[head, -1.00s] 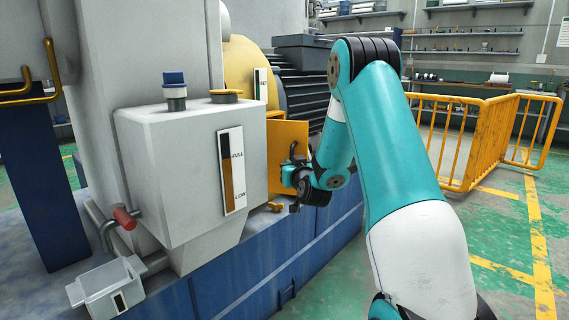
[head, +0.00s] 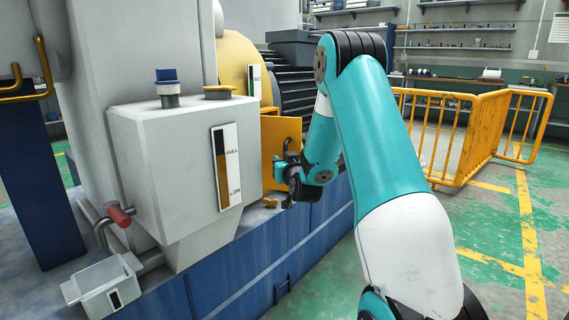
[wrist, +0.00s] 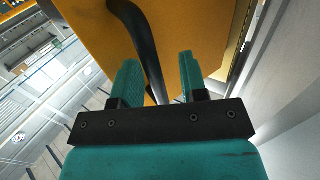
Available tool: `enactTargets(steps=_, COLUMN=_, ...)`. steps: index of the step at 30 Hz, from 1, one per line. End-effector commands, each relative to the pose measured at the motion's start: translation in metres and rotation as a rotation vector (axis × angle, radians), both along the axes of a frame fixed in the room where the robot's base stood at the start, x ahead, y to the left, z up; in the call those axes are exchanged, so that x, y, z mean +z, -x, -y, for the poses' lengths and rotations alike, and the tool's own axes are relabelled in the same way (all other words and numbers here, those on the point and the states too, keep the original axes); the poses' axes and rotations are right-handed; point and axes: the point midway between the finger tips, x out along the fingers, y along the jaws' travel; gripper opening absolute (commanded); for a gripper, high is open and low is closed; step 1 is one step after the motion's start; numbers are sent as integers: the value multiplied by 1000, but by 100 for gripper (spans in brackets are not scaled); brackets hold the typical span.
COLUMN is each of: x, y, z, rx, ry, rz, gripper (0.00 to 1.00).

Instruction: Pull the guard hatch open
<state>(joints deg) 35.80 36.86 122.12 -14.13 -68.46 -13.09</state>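The guard hatch (head: 272,132) is a flat orange-yellow panel on the machine, just right of the grey tank; how far it stands open is hard to tell. It fills the top middle of the wrist view (wrist: 200,35). Its black bar handle (head: 289,145) is partly hidden by my gripper (head: 281,165) in the head view. In the wrist view the handle (wrist: 135,22) runs down between the two teal fingers of my gripper (wrist: 158,68). The fingers are apart, with the handle nearer the left finger and a visible gap to the right one.
The grey tank (head: 165,150) with a level gauge (head: 226,166) stands close left of the hatch. The blue machine base (head: 235,278) runs below. Yellow railings (head: 455,140) stand at the right, with open green floor (head: 500,235) before them.

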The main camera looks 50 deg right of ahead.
Motion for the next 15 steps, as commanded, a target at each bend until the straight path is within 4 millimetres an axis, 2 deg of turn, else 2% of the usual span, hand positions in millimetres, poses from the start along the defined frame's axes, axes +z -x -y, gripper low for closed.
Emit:
enactTargets(steps=4, x=-2, y=7, z=-3, rx=-1, ry=-1, rz=-2, gripper=40)
enactTargets(steps=7, x=-4, y=20, z=-11, rx=-1, ry=-2, rz=-1, gripper=40)
enactTargets(steps=15, x=-9, y=74, z=-45, rx=-1, ry=2, rz=3, gripper=40)
